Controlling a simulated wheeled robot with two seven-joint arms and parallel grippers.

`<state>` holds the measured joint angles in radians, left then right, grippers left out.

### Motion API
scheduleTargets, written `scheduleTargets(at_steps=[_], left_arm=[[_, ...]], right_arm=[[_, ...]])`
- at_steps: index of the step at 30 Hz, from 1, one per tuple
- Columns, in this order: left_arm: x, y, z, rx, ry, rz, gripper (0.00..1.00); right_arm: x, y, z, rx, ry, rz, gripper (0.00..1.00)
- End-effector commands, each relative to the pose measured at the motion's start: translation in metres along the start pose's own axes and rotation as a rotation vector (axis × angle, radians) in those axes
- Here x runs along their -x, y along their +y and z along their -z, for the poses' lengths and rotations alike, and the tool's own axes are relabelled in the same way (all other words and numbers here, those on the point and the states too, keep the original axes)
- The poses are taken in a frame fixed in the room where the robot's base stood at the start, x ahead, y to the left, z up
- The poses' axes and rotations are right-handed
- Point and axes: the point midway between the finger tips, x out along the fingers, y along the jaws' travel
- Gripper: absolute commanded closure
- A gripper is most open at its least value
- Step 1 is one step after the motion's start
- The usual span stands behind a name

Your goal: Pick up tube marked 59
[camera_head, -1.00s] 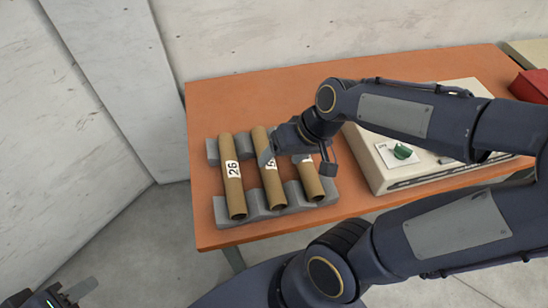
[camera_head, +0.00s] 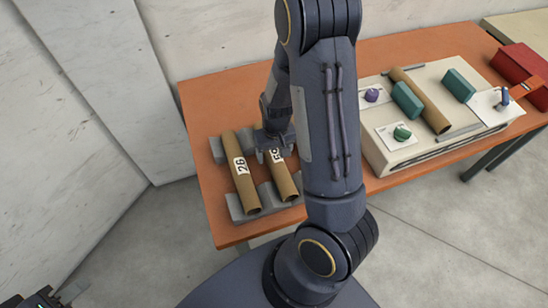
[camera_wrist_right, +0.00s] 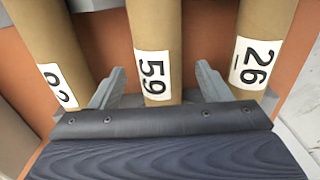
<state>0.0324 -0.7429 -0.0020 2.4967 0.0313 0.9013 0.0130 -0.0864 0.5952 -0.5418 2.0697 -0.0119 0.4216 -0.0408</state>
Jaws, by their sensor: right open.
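The tube marked 59 (camera_head: 287,182) is a brown cardboard tube in the middle of a grey rack (camera_head: 236,210) on the orange table. My right gripper (camera_head: 275,155) is over its far part, by the label. In the right wrist view, the open fingers of my right gripper (camera_wrist_right: 160,72) stand on either side of tube 59 (camera_wrist_right: 155,25), with no grip on it. The tube marked 26 (camera_head: 243,185) lies to its left in the head view. My left gripper (camera_head: 58,296) is partly in view at the bottom left corner, away from the table.
In the wrist view another tube (camera_wrist_right: 48,40), its label partly hidden, lies left of tube 59; my arm hides it in the head view. A pale machine (camera_head: 375,155) with a tube (camera_head: 425,102) across it stands right. A red box (camera_head: 522,72) is beyond.

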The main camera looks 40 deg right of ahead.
Motion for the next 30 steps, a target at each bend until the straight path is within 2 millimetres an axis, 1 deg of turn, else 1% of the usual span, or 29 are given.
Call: scheduleTargets(at_steps=[1, 4, 7, 12, 13, 24, 30], left_arm=[[0.000, 0.000, 0.000, 0.000, 0.000, 0.000, 0.64], [0.000, 0.000, 0.000, 0.000, 0.000, 0.000, 0.64], [0.000, 0.000, 0.000, 0.000, 0.000, 0.000, 0.64], [0.000, 0.000, 0.000, 0.000, 0.000, 0.000, 0.64], [0.000, 0.000, 0.000, 0.000, 0.000, 0.000, 0.64], [0.000, 0.000, 0.000, 0.000, 0.000, 0.000, 0.64], [0.000, 0.000, 0.000, 0.000, 0.000, 0.000, 0.64]], right_arm=[[-0.009, 0.000, -0.001, 0.000, -0.004, -0.001, 0.29], [-0.018, 0.000, 0.000, -0.001, -0.002, 0.000, 0.29], [-0.022, 0.000, 0.000, 0.000, -0.001, 0.001, 0.29], [-0.022, 0.000, 0.000, 0.000, 0.000, 0.001, 0.29], [-0.022, 0.000, 0.000, 0.000, 0.000, 0.001, 0.31], [-0.021, 0.000, 0.000, 0.000, 0.000, 0.001, 0.79], [-0.021, 0.000, 0.000, 0.000, 0.001, 0.001, 0.79]])
